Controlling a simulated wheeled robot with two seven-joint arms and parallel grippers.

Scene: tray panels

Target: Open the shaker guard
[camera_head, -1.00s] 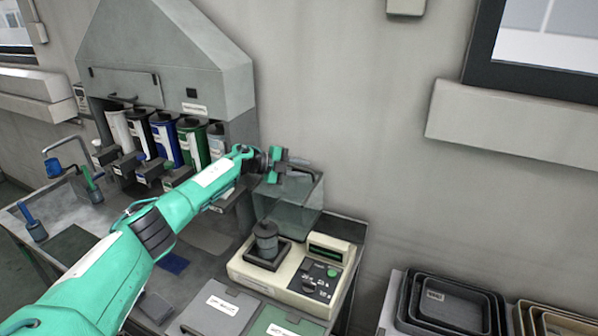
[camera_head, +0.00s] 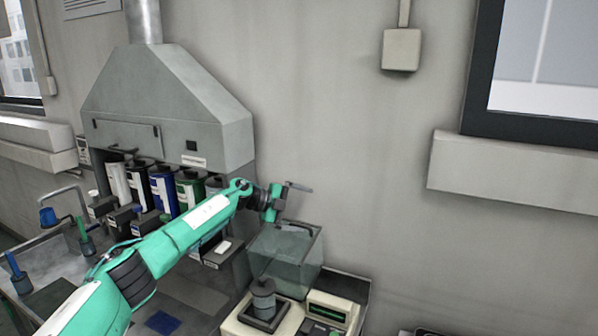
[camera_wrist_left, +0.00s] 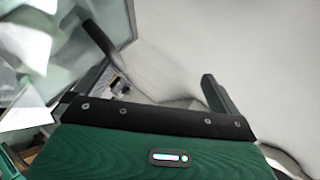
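The shaker guard (camera_head: 288,262) is a clear box with a dark rim. In the head view it stands raised at the back of the cream shaker (camera_head: 238,327), behind and above the dark lidded jar (camera_head: 263,300) on the shaker's platform, which is uncovered. My left gripper (camera_head: 292,189) is just above the guard's upper edge, close to the wall, and appears apart from it. In the left wrist view its two dark fingers (camera_wrist_left: 150,60) are spread with nothing gripped between them. My right gripper is not in view.
A grey hood (camera_head: 165,100) with several canisters stands left of the shaker, behind my left arm. The wall is close behind the guard. A grey wall box (camera_head: 401,50) and a window ledge (camera_head: 510,175) are at right. The wall area right of my gripper is clear.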

